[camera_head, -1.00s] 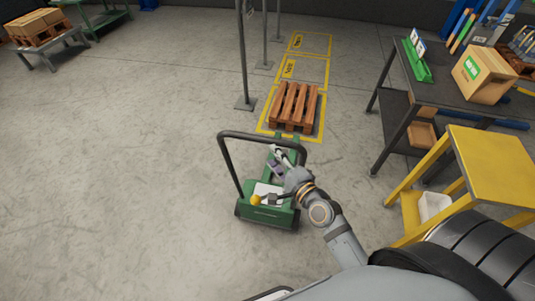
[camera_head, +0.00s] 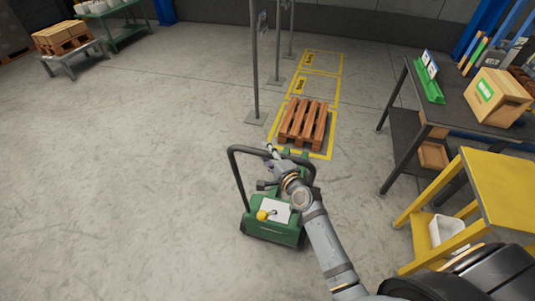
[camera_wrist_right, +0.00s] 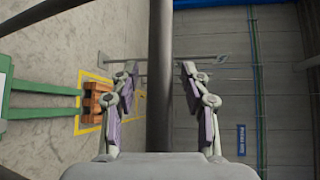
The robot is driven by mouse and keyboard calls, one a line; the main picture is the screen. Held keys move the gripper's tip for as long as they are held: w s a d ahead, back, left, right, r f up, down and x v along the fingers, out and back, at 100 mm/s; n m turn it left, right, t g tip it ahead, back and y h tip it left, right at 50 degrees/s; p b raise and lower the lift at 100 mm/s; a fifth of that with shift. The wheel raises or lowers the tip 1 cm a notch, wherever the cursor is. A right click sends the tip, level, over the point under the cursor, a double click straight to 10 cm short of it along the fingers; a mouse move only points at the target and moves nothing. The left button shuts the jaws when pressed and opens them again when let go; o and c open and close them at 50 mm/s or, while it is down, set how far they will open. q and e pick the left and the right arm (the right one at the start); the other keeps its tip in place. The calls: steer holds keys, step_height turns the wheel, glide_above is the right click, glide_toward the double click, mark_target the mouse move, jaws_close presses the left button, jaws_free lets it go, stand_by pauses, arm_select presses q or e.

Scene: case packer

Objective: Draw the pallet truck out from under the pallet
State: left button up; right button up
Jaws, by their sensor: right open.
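The green pallet truck (camera_head: 273,230) stands on the floor with a black hoop handle (camera_head: 236,172) and a yellow knob on top. The wooden pallet (camera_head: 304,122) lies beyond it in a yellow-marked bay. In the right wrist view, the truck's two green forks (camera_wrist_right: 45,114) run to the near edge of the pallet (camera_wrist_right: 97,101); their tips are hidden. My right gripper (camera_head: 270,151) is at the handle's top bar. In the wrist view, my open right gripper (camera_wrist_right: 159,75) has a finger on each side of the dark bar (camera_wrist_right: 160,45), with gaps showing. My left gripper is out of view.
Grey posts (camera_head: 255,65) stand left of the bay. A dark workbench (camera_head: 445,95) with a carton and a yellow stand (camera_head: 500,190) are on the right. A low table with cartons (camera_head: 75,50) is far left. The floor left of the truck is clear.

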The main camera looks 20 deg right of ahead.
steer(key=shift+c, duration=0.3)
jaws_close()
steer(key=shift+s, duration=0.1)
